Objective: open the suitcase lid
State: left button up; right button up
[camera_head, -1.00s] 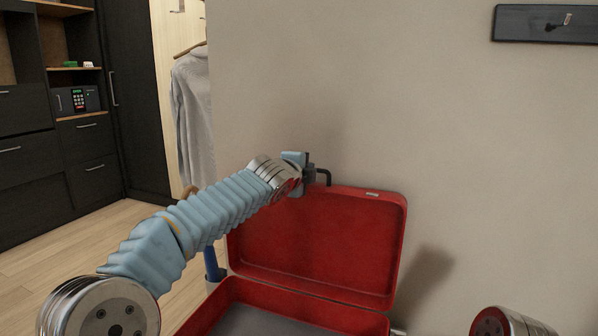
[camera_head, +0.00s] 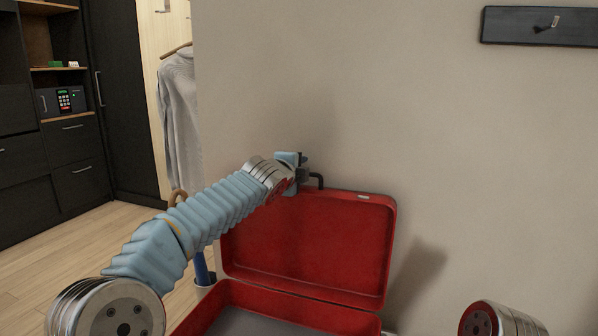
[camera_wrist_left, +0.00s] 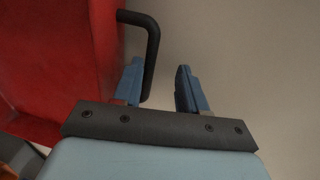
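The red suitcase lid (camera_head: 330,250) stands raised, about upright, close to the wall, hinged to the red suitcase base (camera_head: 290,304), whose grey inside shows. A black handle (camera_head: 317,178) sticks out at the lid's top edge; it also shows in the left wrist view (camera_wrist_left: 153,50). My left gripper (camera_head: 303,163) is at the lid's top edge, beside the handle. In the left wrist view its two fingers (camera_wrist_left: 160,90) are apart, with a gap between them; the handle's end is by the left finger. The right gripper is not in view.
A beige wall (camera_head: 450,150) is close behind the lid. A dark hook rail (camera_head: 540,27) hangs at upper right. Dark cabinets (camera_head: 60,150) and a hanging grey garment (camera_head: 180,115) are on the left. Wooden floor (camera_head: 60,255) is free at left.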

pick_arm(q)
jog(key=shift+s+a, duration=0.1)
jog(key=shift+s, duration=0.2)
jog(key=b+v, duration=0.4)
jog(key=v, duration=0.9)
jog(key=shift+r, duration=0.2)
jog(key=shift+s, duration=0.1)
notch_tip(320, 180, up, 15)
jog(key=p, duration=0.4)
jog(key=shift+r, duration=0.2)
dwell(0.3)
